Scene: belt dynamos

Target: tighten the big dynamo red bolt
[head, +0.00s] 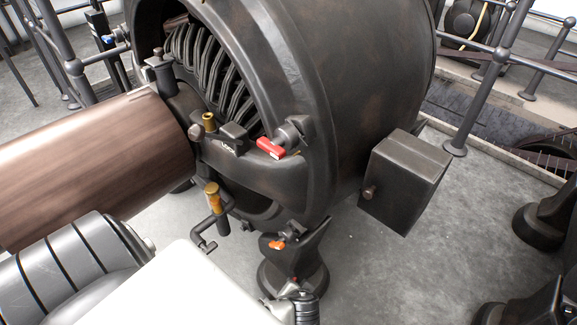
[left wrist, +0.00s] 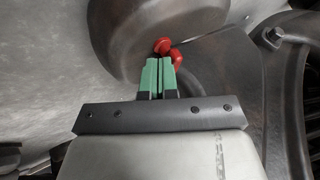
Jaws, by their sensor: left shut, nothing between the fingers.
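The big dynamo (head: 373,70) is a dark, round metal housing. A bright red bolt handle (head: 270,147) sits on a grey stub on its front frame in the head view. A smaller orange-red piece (head: 277,244) sits lower, near the dynamo's foot. In the left wrist view, my left gripper (left wrist: 159,60) has green fingertips, pressed together with nothing between them. A red two-lobed piece (left wrist: 164,46) is right at the tips. I cannot tell whether they touch, or which red piece it is. The left fingers do not show in the head view. My right gripper is not in view.
A dark box (head: 405,175) juts from the dynamo's right side. A thick brown shaft (head: 80,160) runs in from the left. A brass-handled crank (head: 213,197) hangs below the front frame. Railings (head: 490,70) stand at the right. Grey floor (head: 385,275) is clear below the box.

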